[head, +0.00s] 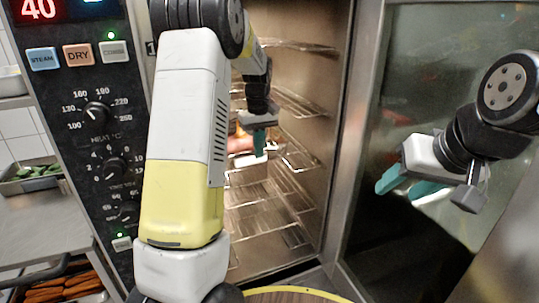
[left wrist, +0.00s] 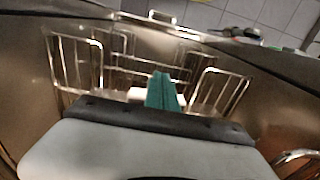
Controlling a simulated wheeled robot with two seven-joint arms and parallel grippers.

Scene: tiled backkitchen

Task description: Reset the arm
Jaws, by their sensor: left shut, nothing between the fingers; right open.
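My left arm (head: 185,130) reaches up and into the open oven cavity (head: 320,130). My left gripper (head: 260,143) is inside the oven in front of the wire racks, with its teal fingers together and nothing between them. In the left wrist view its teal fingers (left wrist: 161,92) are shut, with wire racks behind them. My right gripper (head: 412,188) is at the right in front of the glass oven door, with its teal fingers apart and empty. A reddish item (head: 240,145) sits on a rack beside my left gripper, partly hidden by it and the arm.
The oven's control panel (head: 100,130) with knobs and a red display stands at the left. The wire racks (head: 265,215) fill the cavity. The glass door (head: 400,90) stands open at the right. Trays with green (head: 35,172) and orange food (head: 65,287) are at far left.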

